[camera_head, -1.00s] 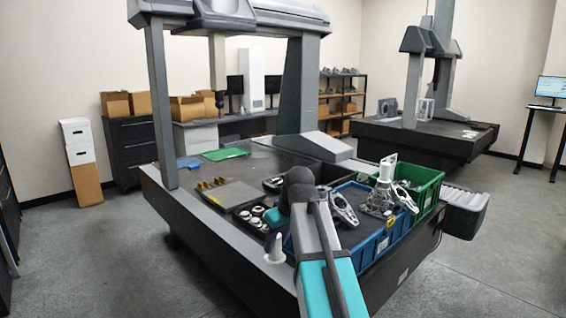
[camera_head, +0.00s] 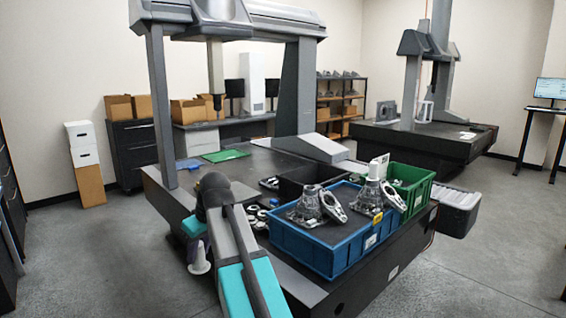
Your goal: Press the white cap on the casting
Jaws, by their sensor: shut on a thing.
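My arm reaches up from the bottom and bends down at the left of the table. My gripper (camera_head: 197,249) is at its lower end, beside the table's front left edge. A white, flared piece, which looks like the white cap (camera_head: 199,263), hangs there; the fingers are too small to make out. Two grey castings stand in the blue bin: one in front (camera_head: 308,206) and one behind it to the right (camera_head: 371,192). Both are well to the right of my gripper. A grey ring-ended part leans by each casting.
The blue bin (camera_head: 318,255) stands on the table's near right. A green bin (camera_head: 427,190) and a black bin (camera_head: 292,184) adjoin it. A tray with white round parts is partly hidden behind my arm. A gantry column (camera_head: 162,120) rises at the left. Floor at left is clear.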

